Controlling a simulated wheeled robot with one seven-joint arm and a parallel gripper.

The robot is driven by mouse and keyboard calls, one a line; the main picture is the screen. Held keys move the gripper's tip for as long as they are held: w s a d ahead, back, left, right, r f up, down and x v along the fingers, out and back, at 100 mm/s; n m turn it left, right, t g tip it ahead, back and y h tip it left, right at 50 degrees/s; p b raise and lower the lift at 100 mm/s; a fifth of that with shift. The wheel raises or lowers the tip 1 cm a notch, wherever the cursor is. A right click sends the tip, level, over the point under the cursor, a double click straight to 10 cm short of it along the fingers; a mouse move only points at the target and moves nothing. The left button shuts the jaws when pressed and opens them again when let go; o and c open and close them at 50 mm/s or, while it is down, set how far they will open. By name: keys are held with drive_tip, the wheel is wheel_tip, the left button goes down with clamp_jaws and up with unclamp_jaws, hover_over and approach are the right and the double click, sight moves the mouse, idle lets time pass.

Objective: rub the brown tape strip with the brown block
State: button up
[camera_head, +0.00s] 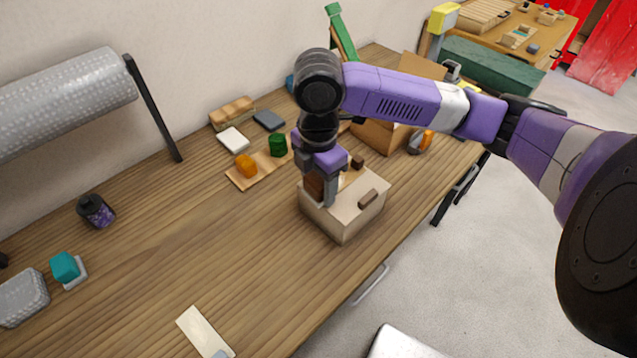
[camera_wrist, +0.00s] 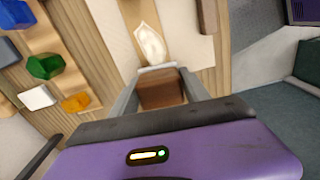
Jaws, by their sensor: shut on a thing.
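My gripper (camera_head: 318,190) is over the left part of a pale box (camera_head: 345,222) on the wooden table. It is shut on a brown block (camera_head: 313,185), which also shows between the fingers in the wrist view (camera_wrist: 162,93). A flat brown piece (camera_head: 368,199), which looks like the brown tape strip, lies on the box top to the right of the block. It shows at the top of the wrist view (camera_wrist: 208,16), apart from the block. Whether the block touches the box top is unclear.
A dark brown piece (camera_head: 357,162) is at the back of the box. A pale leaf-shaped patch (camera_wrist: 150,45) lies ahead of the block. Left of the box, a board (camera_head: 262,175) carries orange (camera_head: 246,166) and green (camera_head: 278,145) pieces.

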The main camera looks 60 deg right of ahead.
sight(346, 175)
drive_tip(key=shift+f, duration=0.35)
drive_tip(key=shift+d, duration=0.1)
drive_tip(key=shift+s+d+f+b, duration=0.1)
drive_tip(key=shift+s+d+b, duration=0.25)
drive_tip(key=shift+d, duration=0.75)
drive_tip(key=shift+s+d+r+b, duration=0.1)
drive_tip(key=shift+s+d+b, duration=0.2)
drive_tip(key=shift+d, duration=0.8)
drive_tip(key=shift+s+d+f+b, duration=0.1)
drive_tip(key=shift+s+d+b, duration=0.25)
drive_tip(key=shift+d, duration=0.75)
drive_tip(key=shift+s+d, duration=0.25)
drive_tip(key=shift+d, duration=0.65)
drive_tip(key=shift+r, duration=0.2)
drive_tip(key=shift+w+a+f+p, duration=0.1)
drive_tip(key=shift+w+a+p, duration=0.25)
drive_tip(key=shift+a, duration=1.1)
drive_tip(key=shift+w+a+r+p, duration=0.15)
drive_tip(key=shift+w+a, duration=0.35)
drive_tip(key=shift+a, duration=0.95)
drive_tip(key=shift+w+a+f+p, duration=0.15)
drive_tip(key=shift+w+a+p, duration=0.25)
drive_tip(key=shift+a, duration=1.05)
